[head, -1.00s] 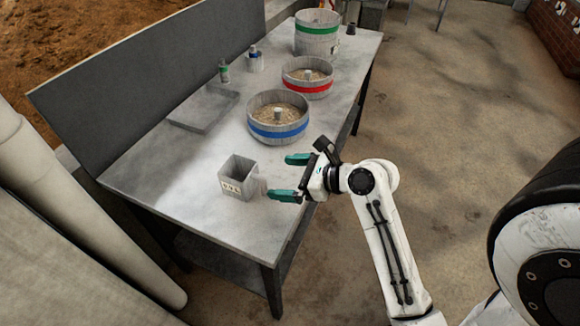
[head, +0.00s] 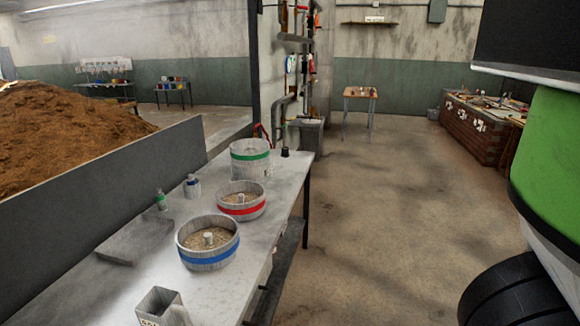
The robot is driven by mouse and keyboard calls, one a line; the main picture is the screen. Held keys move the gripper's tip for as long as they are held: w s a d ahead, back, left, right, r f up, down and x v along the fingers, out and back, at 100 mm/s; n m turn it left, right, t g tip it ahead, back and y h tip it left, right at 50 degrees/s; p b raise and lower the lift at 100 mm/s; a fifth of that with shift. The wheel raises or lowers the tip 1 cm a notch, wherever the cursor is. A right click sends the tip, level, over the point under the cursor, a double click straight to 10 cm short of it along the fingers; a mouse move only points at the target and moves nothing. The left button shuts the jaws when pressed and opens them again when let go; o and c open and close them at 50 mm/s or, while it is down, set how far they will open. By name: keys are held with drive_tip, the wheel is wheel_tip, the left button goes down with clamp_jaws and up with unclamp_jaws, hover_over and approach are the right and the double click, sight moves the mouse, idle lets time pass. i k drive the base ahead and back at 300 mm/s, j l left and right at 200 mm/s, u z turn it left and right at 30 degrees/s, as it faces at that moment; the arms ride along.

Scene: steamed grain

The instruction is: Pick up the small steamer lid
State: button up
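I cannot pick out a small steamer lid for certain in the head view. Three round grey tubs stand in a row on the metal table. The blue-banded tub (head: 208,258) is nearest, open, with grain and a short pale post inside. The smaller red-banded tub (head: 242,209) behind it is also open with grain and a post. The taller green-banded tub (head: 250,170) is farthest; its inside is hard to make out. My gripper is not in view now.
A square metal box (head: 160,303) is cut off at the bottom edge. A shallow tray (head: 132,243) and two small bottles (head: 161,200) (head: 192,187) are at the left. A dark cup (head: 285,153) stands at the table's far end. Open floor (head: 385,210) lies right; a wooden table (head: 360,96) stands at the back.

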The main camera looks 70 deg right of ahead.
sight(310, 121)
drive_tip(key=i+z, duration=0.2)
drive_tip(key=z, duration=0.2)
drive_tip(key=i+j+z, duration=0.1)
drive_tip(key=z, duration=1.85)
drive_tip(key=i+j, duration=0.05)
